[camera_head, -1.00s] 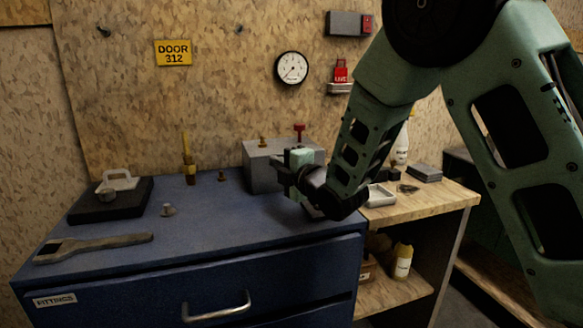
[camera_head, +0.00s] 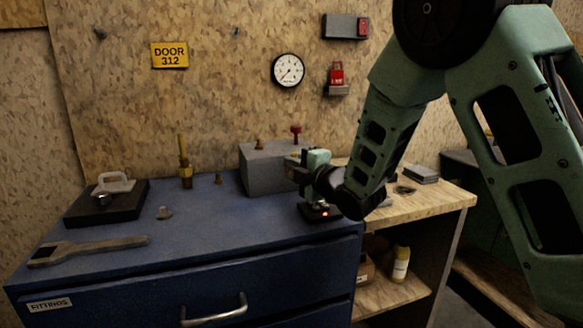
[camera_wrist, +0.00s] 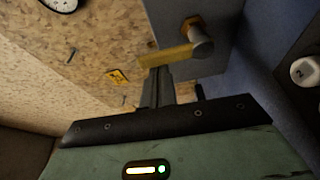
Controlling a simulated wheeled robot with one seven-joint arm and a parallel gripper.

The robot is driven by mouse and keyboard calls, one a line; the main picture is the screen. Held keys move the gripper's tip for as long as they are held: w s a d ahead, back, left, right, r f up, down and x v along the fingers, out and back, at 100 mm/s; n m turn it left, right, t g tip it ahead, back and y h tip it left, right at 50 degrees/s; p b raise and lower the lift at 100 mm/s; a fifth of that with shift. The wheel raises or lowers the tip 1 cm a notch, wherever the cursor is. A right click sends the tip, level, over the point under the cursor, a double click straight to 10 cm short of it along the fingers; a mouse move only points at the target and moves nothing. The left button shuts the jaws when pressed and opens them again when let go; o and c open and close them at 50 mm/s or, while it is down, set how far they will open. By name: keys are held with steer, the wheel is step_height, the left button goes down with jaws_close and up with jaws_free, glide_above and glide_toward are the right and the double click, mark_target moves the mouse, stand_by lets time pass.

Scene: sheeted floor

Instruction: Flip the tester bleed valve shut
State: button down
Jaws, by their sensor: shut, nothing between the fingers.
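The tester is a grey box (camera_head: 268,168) at the back right of the blue bench, with a brass fitting and a red-topped fitting above it. In the wrist view a yellow lever (camera_wrist: 165,57) extends from a round metal stem (camera_wrist: 201,43) on the box's grey face (camera_wrist: 225,18). I take this lever to be the bleed valve handle. My gripper (camera_head: 293,172) is at the box's right front. In the wrist view my gripper (camera_wrist: 159,72) is shut and empty, its fingertips right at the lever's underside in the picture. I cannot tell whether they touch it. My gripper hides the lever in the head view.
A small dark block with a red light (camera_head: 320,213) sits on the bench below my gripper. A wooden side shelf (camera_head: 430,203) adjoins at right. The bench's front middle is clear.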

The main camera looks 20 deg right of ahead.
steer(key=shift+d+m+b, duration=0.35)
steer(key=shift+m+b, duration=0.35)
steer(key=shift+b, duration=0.25)
steer(key=d+m+b, duration=0.1)
steer(key=b, duration=0.2)
steer(key=d+m+t+b, duration=0.1)
steer(key=m+b, duration=0.1)
steer(key=b, duration=0.1)
steer(key=d+m+t+b, duration=0.1)
steer(key=b, duration=0.2)
steer(key=shift+d+f+m+b, duration=0.25)
steer(key=shift+f+m+b, duration=0.05)
steer(key=shift+f+b, duration=0.1)
steer(key=shift+d+b, duration=0.2)
steer(key=shift+b, duration=0.2)
